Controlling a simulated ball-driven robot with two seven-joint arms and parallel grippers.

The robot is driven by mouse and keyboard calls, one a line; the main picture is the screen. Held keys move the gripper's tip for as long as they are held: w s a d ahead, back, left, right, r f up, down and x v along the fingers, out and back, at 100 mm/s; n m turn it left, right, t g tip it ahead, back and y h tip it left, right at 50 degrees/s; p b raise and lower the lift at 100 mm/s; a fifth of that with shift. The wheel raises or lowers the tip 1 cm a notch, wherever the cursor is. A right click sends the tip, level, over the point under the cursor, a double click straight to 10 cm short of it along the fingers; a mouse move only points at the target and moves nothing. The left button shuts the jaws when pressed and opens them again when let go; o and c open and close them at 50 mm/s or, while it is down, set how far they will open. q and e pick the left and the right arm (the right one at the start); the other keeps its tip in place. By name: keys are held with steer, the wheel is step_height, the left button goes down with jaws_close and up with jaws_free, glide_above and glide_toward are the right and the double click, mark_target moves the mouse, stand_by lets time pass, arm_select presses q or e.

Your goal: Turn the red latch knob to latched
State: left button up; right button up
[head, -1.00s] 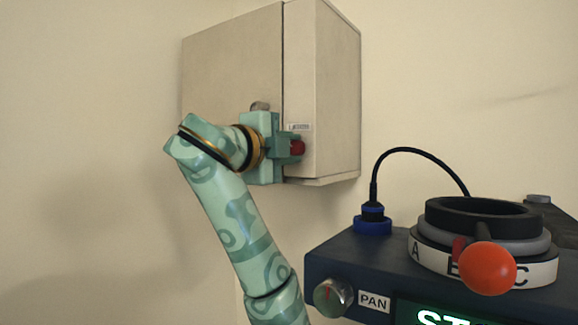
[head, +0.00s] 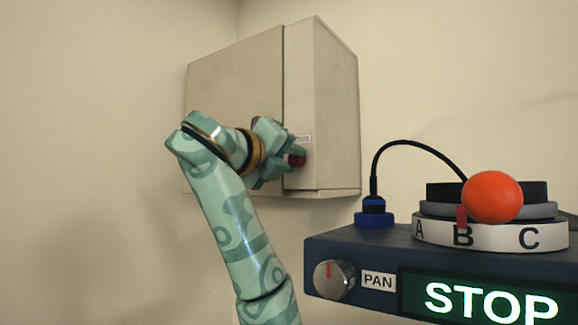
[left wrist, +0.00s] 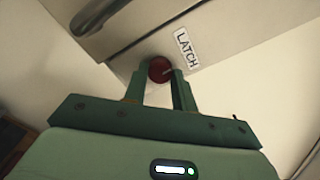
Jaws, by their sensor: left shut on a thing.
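The red latch knob (head: 297,160) sits on the narrow side face of a beige wall cabinet (head: 322,100), below a small label. In the left wrist view the red knob (left wrist: 159,70) is between my two fingertips, beside a label reading LATCH (left wrist: 187,48). My left gripper (head: 294,155) is shut on the knob, and its body is tilted in the head view. The fingers hide part of the knob, so its exact pointing direction is hard to tell. My right gripper is not in view.
A dark blue console (head: 340,250) stands at the right with a PAN dial (head: 334,279), a lit STOP display (head: 490,303), a lettered ring (head: 490,236) and an orange ball (head: 492,197). A black cable (head: 400,143) arches above it. The wall left of my arm is clear.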

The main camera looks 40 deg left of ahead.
arm_select(q)
steer(key=shift+f+m, duration=0.1)
steer(key=shift+m, duration=0.3)
steer(key=o, duration=1)
steer(key=s+d+b, duration=0.1)
steer(key=s+b, duration=0.2)
steer(key=s, duration=1.3)
steer(key=shift+d+b, duration=0.35)
steer(key=shift+d, duration=0.05)
steer(key=shift+s, duration=0.1)
